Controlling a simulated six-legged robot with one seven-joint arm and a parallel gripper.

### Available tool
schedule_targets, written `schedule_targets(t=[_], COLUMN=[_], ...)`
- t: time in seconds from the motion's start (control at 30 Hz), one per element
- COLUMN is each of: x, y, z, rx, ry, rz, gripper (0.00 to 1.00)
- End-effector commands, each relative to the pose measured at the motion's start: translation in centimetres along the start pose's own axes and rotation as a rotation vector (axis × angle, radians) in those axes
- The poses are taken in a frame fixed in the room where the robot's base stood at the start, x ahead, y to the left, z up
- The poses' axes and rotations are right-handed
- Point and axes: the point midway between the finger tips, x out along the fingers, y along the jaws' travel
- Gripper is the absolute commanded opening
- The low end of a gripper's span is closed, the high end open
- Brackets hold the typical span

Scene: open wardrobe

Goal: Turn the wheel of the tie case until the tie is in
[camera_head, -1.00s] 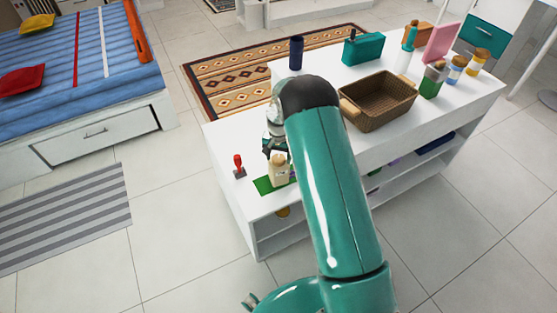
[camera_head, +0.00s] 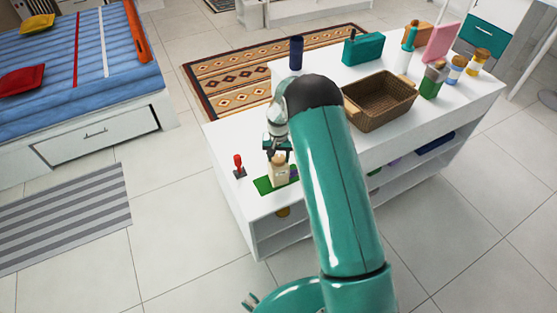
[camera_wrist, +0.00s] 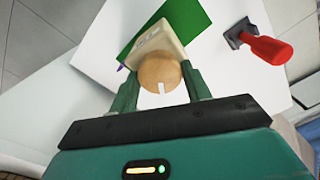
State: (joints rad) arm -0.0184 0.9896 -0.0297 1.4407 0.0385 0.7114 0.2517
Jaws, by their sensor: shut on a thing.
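The tie case (camera_head: 279,174) is a small cream box standing on the white unit at its near left end. In the wrist view, the case (camera_wrist: 158,38) has a round wooden wheel (camera_wrist: 159,73) with a pale mark on its lower edge. A green strip, the tie (camera_head: 263,186), lies flat at the case; it also shows in the wrist view (camera_wrist: 138,38). How far it reaches into the case is hidden. My gripper (camera_wrist: 159,84) is shut on the wheel, one finger on each side. In the head view my gripper (camera_head: 278,153) is above the case.
A red-handled thing on a dark base (camera_head: 239,165) stands close left of the case. A wicker basket (camera_head: 380,100), a dark blue cup (camera_head: 296,52), a teal box (camera_head: 363,48) and several bottles stand farther back. The unit's front left top is otherwise clear.

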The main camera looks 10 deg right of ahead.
Motion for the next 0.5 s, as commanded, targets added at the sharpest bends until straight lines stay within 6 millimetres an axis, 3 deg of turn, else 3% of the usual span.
schedule_targets(t=[0.5], x=[0.09], y=[-0.08], z=[0.09], rx=[0.747], ry=[-0.001], rz=[0.002], gripper=[0.30])
